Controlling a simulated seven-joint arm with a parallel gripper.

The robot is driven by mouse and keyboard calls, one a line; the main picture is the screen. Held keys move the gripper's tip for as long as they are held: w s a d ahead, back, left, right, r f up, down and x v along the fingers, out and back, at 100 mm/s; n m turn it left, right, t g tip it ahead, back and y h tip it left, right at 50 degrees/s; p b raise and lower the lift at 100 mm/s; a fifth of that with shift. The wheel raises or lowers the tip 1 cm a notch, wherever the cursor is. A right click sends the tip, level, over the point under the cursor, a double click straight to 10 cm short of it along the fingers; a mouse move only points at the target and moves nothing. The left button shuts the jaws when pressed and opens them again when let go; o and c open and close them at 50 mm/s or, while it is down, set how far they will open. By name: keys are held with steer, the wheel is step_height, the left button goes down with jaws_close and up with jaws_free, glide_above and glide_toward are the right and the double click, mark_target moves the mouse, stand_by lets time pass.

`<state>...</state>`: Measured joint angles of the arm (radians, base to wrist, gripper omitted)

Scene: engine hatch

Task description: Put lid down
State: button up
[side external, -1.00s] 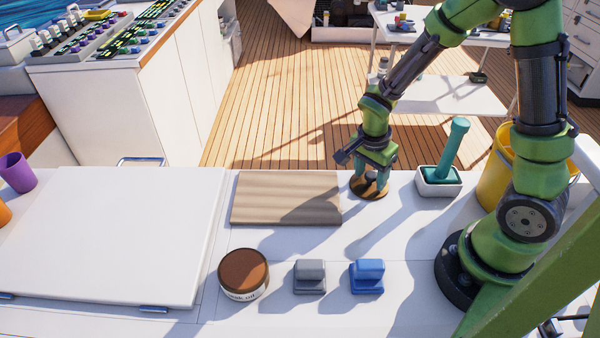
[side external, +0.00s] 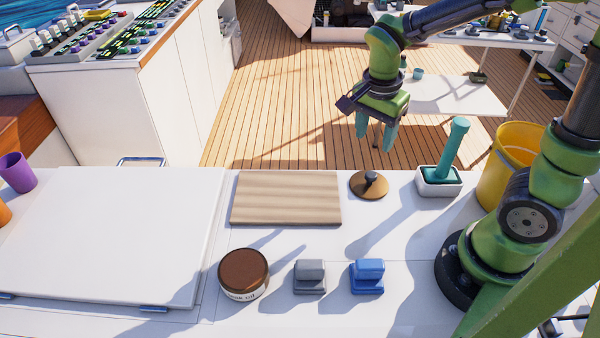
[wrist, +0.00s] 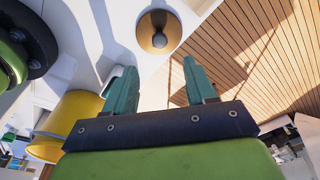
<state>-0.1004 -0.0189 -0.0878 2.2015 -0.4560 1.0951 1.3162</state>
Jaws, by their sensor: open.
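The lid (side external: 369,185) is a round brown disc with a dark knob on top. It lies flat on the white worktop, just right of the wooden board. My gripper (side external: 376,142) is open and empty, above the lid and apart from it, with its teal fingers spread. In the wrist view the lid (wrist: 159,30) shows whole beyond the open fingertips of my gripper (wrist: 156,80), with nothing between them.
Right of the lid stand a white dish (side external: 438,182) with a teal-handled tool and a yellow bucket (side external: 497,180). In front are a brown-topped jar (side external: 243,274), a grey block (side external: 310,277) and a blue block (side external: 367,277). A wooden board (side external: 286,198) lies left of the lid.

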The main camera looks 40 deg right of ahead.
steer(key=s+a+r+n+t+y, duration=0.1)
steer(key=s+a+r+n+t, duration=0.1)
steer(key=r+n, duration=0.3)
steer(key=s+a+r+n+t+y, duration=0.2)
steer(key=s+a+r+n+t, duration=0.1)
steer(key=n, duration=0.5)
step_height(320, 180, up, 2)
steer(key=shift+s+a+r+t, duration=0.1)
steer(key=shift+s+a+t, duration=0.15)
steer(key=shift+s+t, duration=0.5)
